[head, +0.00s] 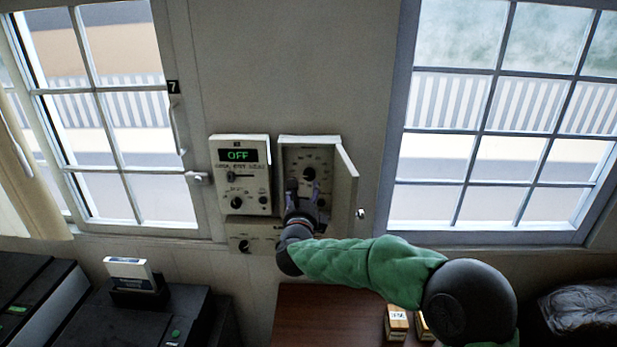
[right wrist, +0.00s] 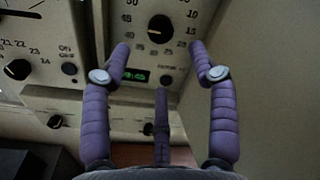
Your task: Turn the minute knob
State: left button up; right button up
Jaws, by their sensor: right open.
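The minute knob (right wrist: 160,28) is a round black knob with a pale pointer mark, ringed by a scale of minute numbers. It also shows in the head view (head: 309,174), inside the right-hand wall box (head: 311,142), whose door (head: 345,180) stands open to the right. My right gripper (right wrist: 160,48) has purple padded fingers, spread open and empty. In the right wrist view its two upper fingertips lie to either side of and just below the knob, apart from it in the picture. A third finger is lower in the middle. My left gripper is not in view.
A box with a green OFF display (head: 238,155) hangs to the left, with a lower panel (head: 243,243) beneath. A small green display (right wrist: 135,76) sits below the knob. The open door bounds the right side. A brown table (head: 320,315) stands below.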

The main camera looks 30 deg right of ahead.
aim_at(309, 176)
jog(key=p+x, duration=0.2)
jog(key=x, duration=0.8)
jog(key=shift+c, duration=0.3)
jog(key=c, duration=1.1)
